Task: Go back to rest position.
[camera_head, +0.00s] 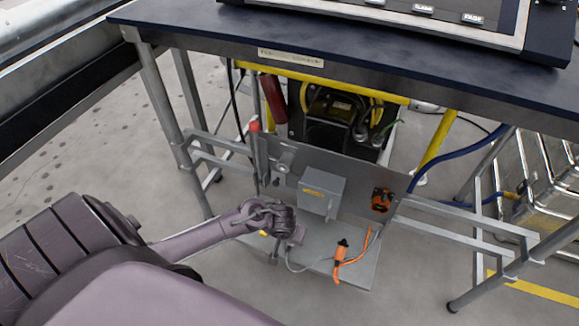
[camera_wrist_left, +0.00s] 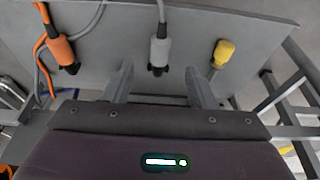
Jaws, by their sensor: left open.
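My left gripper (camera_head: 284,232) reaches in from the left, low in front of the panel under the table. In the left wrist view the same gripper (camera_wrist_left: 162,82) has its two fingers spread apart. A grey connector (camera_wrist_left: 159,50) with a grey cable lies just past the gap between the fingertips, with nothing seen gripped. Whether a finger touches it I cannot tell. An orange connector (camera_wrist_left: 61,50) is to its left and a yellow connector (camera_wrist_left: 222,53) to its right. The orange connector also shows in the head view (camera_head: 341,251). My right gripper is out of view.
A dark table (camera_head: 220,32) stands above, with a device panel (camera_head: 440,12) on it. Below are a grey box (camera_head: 320,192), a grey shelf plate (camera_head: 325,262), an orange socket (camera_head: 381,199) and metal rails (camera_head: 455,240). Floor is open at lower right.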

